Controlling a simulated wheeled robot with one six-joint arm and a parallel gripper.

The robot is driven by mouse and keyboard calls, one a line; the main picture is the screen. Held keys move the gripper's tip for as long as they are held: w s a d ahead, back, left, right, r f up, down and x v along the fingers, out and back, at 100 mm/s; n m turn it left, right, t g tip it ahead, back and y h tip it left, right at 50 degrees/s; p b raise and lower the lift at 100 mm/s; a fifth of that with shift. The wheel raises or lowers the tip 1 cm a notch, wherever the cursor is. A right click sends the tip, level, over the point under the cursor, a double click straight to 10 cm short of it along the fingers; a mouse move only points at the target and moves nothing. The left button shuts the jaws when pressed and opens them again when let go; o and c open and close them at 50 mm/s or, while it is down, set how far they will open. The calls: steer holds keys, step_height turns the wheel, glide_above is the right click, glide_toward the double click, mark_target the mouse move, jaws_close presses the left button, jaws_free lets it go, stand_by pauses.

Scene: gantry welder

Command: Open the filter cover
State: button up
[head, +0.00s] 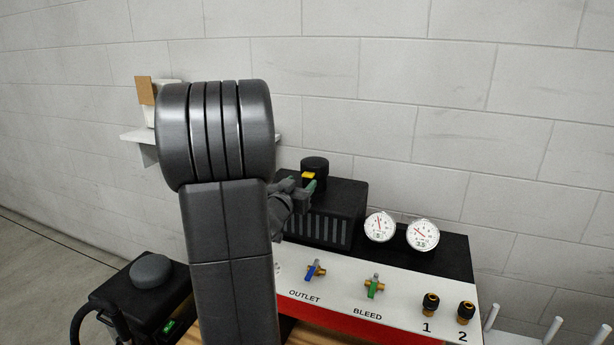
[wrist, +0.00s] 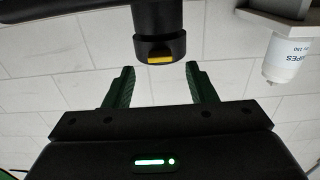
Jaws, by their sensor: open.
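A black round cap (head: 314,167) with a yellow tab (head: 308,176) stands on top of a black finned box (head: 345,205); it appears to be the filter cover. In the wrist view the dark cap (wrist: 158,20) comes down from the top edge, its yellow tab (wrist: 160,59) facing my gripper. My gripper (head: 301,186) is beside the cap, and in the wrist view my gripper (wrist: 160,78) has its two green fingers apart with nothing between them. The tab lies just beyond the fingertips, roughly centred. Whether anything touches is unclear. My arm hides the box's left part.
A white panel (head: 335,308) carries a blue outlet valve (head: 315,270), a green bleed valve (head: 374,286) and two ports. Two gauges (head: 422,234) stand behind it. A shelf (head: 130,137) is on the wall; a white wipes tub (wrist: 289,58) shows inverted in the wrist view.

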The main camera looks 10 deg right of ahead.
mark_target(307, 177)
steer(key=x, duration=0.6)
steer(key=shift+w+d, duration=0.1)
steer(key=shift+w, duration=0.05)
steer(key=shift+c, duration=0.2)
jaws_close()
